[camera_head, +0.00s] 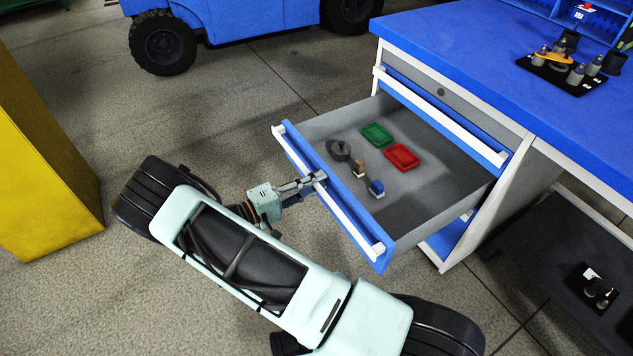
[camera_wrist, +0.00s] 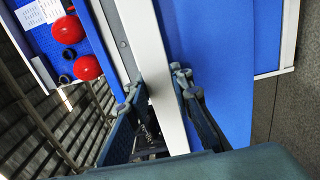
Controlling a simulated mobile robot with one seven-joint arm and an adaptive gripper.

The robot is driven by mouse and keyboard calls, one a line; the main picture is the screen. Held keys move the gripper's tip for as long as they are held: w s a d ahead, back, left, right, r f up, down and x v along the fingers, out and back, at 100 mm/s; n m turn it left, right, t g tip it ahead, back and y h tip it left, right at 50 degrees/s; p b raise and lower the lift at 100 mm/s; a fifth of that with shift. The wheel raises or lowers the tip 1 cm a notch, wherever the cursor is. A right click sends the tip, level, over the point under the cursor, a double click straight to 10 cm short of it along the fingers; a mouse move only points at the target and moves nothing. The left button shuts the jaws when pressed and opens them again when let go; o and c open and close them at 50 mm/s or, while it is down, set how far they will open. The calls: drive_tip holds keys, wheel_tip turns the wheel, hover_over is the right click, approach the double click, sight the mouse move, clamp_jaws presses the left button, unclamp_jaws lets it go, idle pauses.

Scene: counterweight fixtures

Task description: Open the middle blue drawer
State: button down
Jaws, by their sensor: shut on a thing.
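The middle blue drawer (camera_head: 367,240) stands pulled well out of the blue-topped bench in the head view. Its grey inside is open to view. A white bar handle (camera_head: 345,222) runs along its blue front. My gripper (camera_head: 318,181) is shut on this handle near the middle of its length. In the wrist view my gripper (camera_wrist: 160,92) has one finger on each side of the white handle (camera_wrist: 152,50), with the blue drawer front (camera_wrist: 225,60) to the right. The fingertips' exact contact is partly hidden in the head view.
Inside the drawer lie a green tray (camera_head: 377,135), a red tray (camera_head: 401,157) and small parts. A shut drawer (camera_head: 440,105) is above it. A yellow block (camera_head: 45,160) stands at the left and a blue vehicle (camera_head: 225,20) behind. Floor between them is clear.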

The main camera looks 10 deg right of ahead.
drive_tip(key=c, duration=1.7)
unclamp_jaws()
drive_tip(key=v, duration=1.2)
